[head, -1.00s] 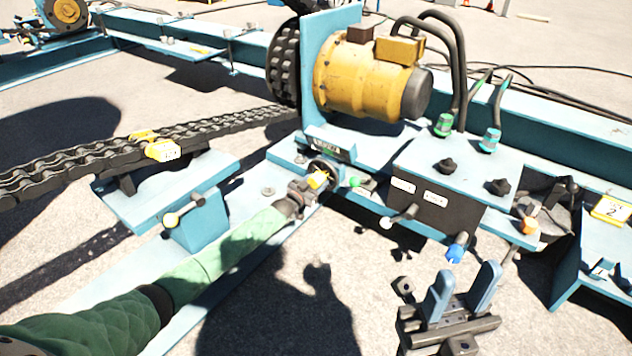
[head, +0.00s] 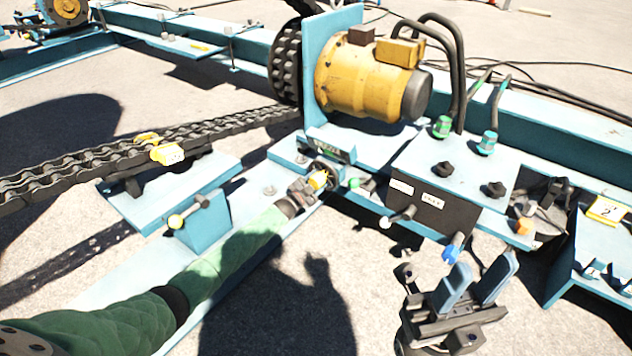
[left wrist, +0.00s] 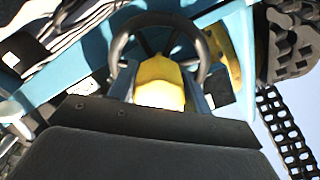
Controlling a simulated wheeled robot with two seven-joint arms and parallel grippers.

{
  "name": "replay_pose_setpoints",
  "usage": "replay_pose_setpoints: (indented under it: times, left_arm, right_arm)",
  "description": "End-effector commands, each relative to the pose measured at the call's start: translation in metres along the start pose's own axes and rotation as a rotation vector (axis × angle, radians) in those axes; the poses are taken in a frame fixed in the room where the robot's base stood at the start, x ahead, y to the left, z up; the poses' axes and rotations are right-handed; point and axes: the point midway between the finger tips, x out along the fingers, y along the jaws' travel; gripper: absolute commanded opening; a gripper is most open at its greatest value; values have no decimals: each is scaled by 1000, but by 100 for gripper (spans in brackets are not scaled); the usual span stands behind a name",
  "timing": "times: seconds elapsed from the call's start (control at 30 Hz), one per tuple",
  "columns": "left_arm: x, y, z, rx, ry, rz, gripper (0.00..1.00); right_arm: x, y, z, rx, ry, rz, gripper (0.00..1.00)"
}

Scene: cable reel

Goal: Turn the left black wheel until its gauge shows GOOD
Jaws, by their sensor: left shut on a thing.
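The black wheel (head: 335,166) stands at the front of the blue frame, below a small dark gauge (head: 328,146). The gauge shows a greenish marking, too small to read. My left gripper (head: 317,182) is shut on a yellow part at the middle of the wheel and partly hides the wheel. In the left wrist view the wheel's black rim (left wrist: 161,20) arches beyond the fingers, with the yellow part (left wrist: 158,80) between them. My right gripper (head: 477,285) is open and empty at the lower right, over the ground.
A dark control box with a blue top (head: 458,160) carries black knobs and levers, right of the wheel. A yellow motor (head: 360,78) is behind. A chain (head: 100,166) and a blue bracket with a yellow-tipped lever (head: 188,212) lie left. Open ground is in front.

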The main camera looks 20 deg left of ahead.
Motion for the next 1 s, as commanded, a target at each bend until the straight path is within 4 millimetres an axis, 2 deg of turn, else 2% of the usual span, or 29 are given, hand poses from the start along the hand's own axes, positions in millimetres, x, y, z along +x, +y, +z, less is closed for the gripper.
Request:
replay_pose_setpoints:
  times: [0.5,0.53,0.6,1.0]
  left_arm:
    - [-1,2,0,20,0,2,8]
    - [-1,2,0,20,0,2,55]
    - [0,2,0,20,0,2,69]
    - [-5,0,0,20,0,1,70]
  right_arm:
    - [-2,0,0,0,-12,6,36]
    - [-2,0,0,0,-11,6,36]
    - [-2,0,0,0,-9,5,36]
    - [4,0,1,1,3,1,36]
